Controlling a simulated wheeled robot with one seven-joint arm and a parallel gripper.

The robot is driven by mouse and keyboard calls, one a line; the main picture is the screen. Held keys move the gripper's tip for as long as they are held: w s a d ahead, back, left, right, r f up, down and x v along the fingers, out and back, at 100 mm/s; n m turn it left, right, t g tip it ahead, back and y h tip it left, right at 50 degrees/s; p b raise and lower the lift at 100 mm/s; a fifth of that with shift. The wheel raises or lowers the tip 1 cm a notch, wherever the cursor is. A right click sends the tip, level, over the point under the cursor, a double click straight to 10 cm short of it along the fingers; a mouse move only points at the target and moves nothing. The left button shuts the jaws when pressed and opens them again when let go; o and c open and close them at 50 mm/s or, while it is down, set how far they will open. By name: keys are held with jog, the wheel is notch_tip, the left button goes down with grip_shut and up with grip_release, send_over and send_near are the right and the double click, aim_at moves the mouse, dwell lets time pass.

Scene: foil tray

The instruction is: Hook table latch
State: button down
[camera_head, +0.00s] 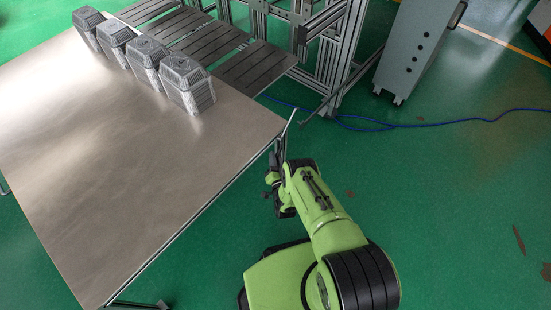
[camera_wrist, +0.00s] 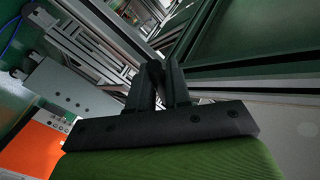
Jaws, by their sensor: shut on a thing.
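The table (camera_head: 120,165) has a bare metal top, and its right corner is close to my gripper (camera_head: 274,180). A thin pale bar (camera_head: 291,122), which looks like the latch, stands at that corner and slants down toward my gripper. In the wrist view my gripper's two black fingers (camera_wrist: 160,72) are close together, shut on a dark, narrow part that I take to be the latch. The fingers and the dark surroundings hide most of it. I cannot tell whether the latch is hooked.
Several grey ribbed stacks (camera_head: 186,84) stand along the table's far edge. Dark slatted panels (camera_head: 240,62) and an aluminium frame (camera_head: 335,50) lie beyond. A grey cabinet (camera_head: 415,45) stands at upper right. A blue cable (camera_head: 450,122) crosses the green floor, which is otherwise open at right.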

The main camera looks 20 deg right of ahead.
jog(key=r+m+g+p, duration=0.1)
jog(key=p, duration=0.1)
jog(key=a+r+p, duration=0.1)
jog(key=shift+s+m+g+p, duration=0.4)
jog(key=shift+s+a+r+m+g+y+p, duration=0.2)
jog(key=shift+m+g+y+p, duration=0.2)
jog(key=shift+m+g+p, duration=0.15)
